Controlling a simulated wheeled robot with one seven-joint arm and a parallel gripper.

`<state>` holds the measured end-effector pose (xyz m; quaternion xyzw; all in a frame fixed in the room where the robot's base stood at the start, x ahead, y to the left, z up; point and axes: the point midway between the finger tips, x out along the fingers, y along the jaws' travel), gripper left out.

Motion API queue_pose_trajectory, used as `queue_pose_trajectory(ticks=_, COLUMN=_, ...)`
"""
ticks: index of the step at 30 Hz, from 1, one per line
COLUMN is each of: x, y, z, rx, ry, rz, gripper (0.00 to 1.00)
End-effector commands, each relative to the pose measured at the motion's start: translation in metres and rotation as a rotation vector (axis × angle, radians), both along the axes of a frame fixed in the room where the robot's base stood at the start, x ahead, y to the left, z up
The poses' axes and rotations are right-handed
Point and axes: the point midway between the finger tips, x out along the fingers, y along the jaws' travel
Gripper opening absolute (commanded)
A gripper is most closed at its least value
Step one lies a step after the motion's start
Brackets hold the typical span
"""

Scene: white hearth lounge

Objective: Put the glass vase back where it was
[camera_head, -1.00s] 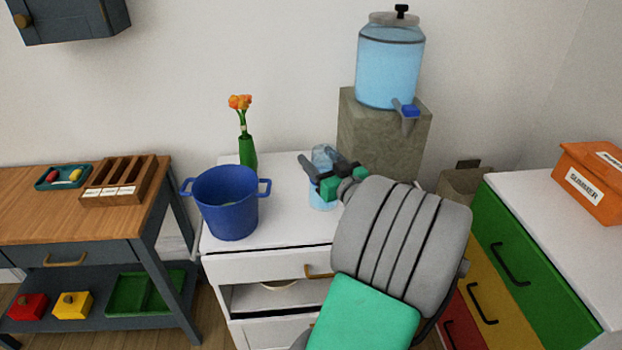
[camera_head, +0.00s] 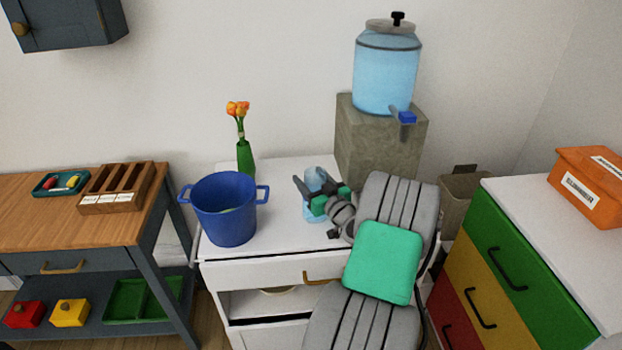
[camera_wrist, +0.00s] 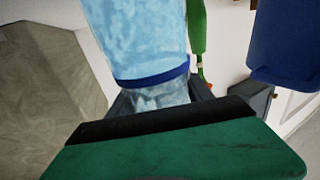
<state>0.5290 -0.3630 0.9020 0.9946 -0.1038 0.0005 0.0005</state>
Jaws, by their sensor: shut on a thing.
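The glass vase (camera_head: 313,176) is a clear, light-blue vessel above the white cabinet top (camera_head: 285,228), right of the blue pot. My gripper (camera_head: 323,199) is shut on it from the right. In the wrist view the vase (camera_wrist: 140,40) shows large, with a dark blue band and a clearer part below the band, between my fingers (camera_wrist: 165,105). The vase looks roughly upright. I cannot tell whether its base touches the cabinet top.
The blue pot (camera_head: 224,215) and a green vase with orange flowers (camera_head: 245,158) stand to the left. Behind stands a stone block (camera_head: 375,145) with a water dispenser (camera_head: 386,75). White top is bare between pot and glass vase.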

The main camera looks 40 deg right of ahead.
Motion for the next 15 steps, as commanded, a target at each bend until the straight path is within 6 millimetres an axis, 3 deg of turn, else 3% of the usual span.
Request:
queue_pose_trajectory(ticks=2, x=0.0002, y=-0.0004, z=-0.0011, rx=-0.003, ry=-0.004, rz=0.000, gripper=0.00)
queue_pose_trajectory(ticks=3, x=-0.0001, y=0.0001, z=-0.0020, rx=0.000, ry=0.000, rz=0.000, gripper=0.61)
queue_pose_trajectory(ticks=10, x=-0.0001, y=0.0001, z=-0.0016, rx=0.000, ry=0.001, rz=0.000, gripper=0.80)
queue_pose_trajectory(ticks=15, x=-0.0002, y=0.0001, z=-0.0016, rx=0.000, ry=0.001, rz=0.000, gripper=0.81)
